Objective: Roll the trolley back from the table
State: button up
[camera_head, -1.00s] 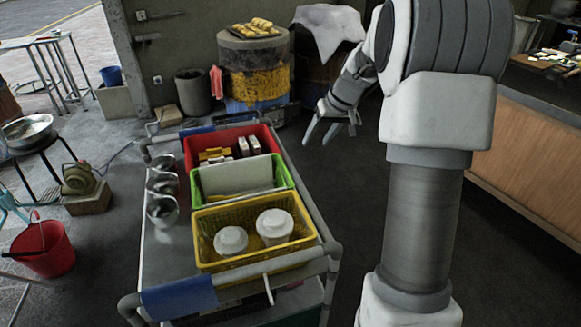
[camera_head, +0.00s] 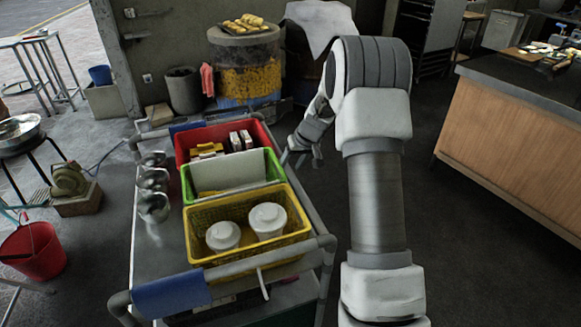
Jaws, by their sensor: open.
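The trolley (camera_head: 150,250) stands in front of me at centre left, with a grey tube frame and a near handle (camera_head: 172,296) wrapped in blue. It carries a red crate (camera_head: 257,132), a green crate (camera_head: 275,167) and a yellow crate (camera_head: 296,243) in a row. Two white lidded tubs sit in the yellow crate, and several metal cups stand along the left side. My gripper (camera_head: 298,160) is open and empty, beside the trolley's right side near the green and red crates. I cannot tell whether it touches the frame. My arm covers the floor to the right.
A wood-fronted counter (camera_head: 510,150) stands at the right. The barrel oven (camera_head: 245,65) is behind the trolley. A red bucket (camera_head: 35,250), a stool and a small motor (camera_head: 70,178) stand at the left. Dark floor between the trolley and counter is clear.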

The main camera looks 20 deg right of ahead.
jog(key=shift+w+a+f, duration=0.1)
jog(key=shift+w+f, duration=0.1)
jog(key=shift+f, duration=0.2)
jog(key=shift+c, duration=0.2)
grip_shut()
dwell(1.1)
